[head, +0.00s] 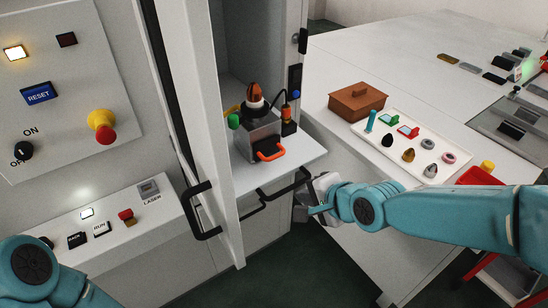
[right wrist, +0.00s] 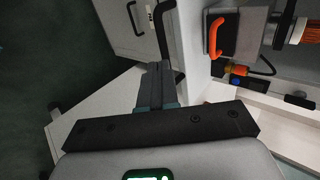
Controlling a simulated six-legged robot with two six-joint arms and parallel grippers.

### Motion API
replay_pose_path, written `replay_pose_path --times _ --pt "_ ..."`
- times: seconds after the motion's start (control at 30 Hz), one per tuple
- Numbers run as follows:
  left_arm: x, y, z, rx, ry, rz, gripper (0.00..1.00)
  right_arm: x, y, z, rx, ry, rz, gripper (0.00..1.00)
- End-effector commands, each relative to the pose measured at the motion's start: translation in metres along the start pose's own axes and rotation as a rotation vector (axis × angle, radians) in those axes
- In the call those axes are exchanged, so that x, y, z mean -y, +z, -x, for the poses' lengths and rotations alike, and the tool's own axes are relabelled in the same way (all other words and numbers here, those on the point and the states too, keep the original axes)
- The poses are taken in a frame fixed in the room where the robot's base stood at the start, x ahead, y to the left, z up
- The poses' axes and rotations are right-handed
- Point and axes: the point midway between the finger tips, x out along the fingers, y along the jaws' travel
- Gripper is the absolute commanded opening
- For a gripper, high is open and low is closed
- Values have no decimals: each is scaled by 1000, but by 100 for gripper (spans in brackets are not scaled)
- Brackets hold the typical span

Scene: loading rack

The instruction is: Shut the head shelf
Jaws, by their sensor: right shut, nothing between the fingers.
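The head shelf (head: 250,180) is a white shelf sticking out of the open cabinet, with a black handle (head: 288,187) along its front edge. A grey metal block (head: 258,140) with an orange handle stands on it. My right gripper (head: 301,212) is by the right end of the black handle, fingers low and partly hidden. In the right wrist view its fingers (right wrist: 155,75) are together and empty, close to a black handle (right wrist: 163,32); I cannot tell whether they touch. My left gripper is out of view; only part of that arm shows at the lower left.
The cabinet door (head: 208,120) with its black handle (head: 203,210) stands open left of the shelf. A control panel (head: 70,80) is further left. The white table (head: 440,60) at the right holds a brown box (head: 357,103) and a tray (head: 442,148) of small parts.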

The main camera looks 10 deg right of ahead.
Motion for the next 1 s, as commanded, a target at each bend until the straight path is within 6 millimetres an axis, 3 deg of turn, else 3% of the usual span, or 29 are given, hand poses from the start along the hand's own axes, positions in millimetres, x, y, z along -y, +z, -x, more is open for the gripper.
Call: replay_pose_path --times 0.03,0.1,0.27,0.47,0.8,0.87,1.0 --pt "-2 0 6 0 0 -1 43 14 0 13 -6 -31 10 0" --pt "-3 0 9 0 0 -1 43 24 2 24 -12 -58 19 0" --pt "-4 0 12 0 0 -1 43 36 7 32 -13 -86 28 0" --pt "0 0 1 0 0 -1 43 34 9 2 -12 -81 29 0" --pt "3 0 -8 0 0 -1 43 42 7 -70 -10 -81 29 0" --pt "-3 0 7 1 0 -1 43 58 7 -71 -10 -83 29 0" --pt "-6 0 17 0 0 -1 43 71 6 -82 -10 -83 30 0"
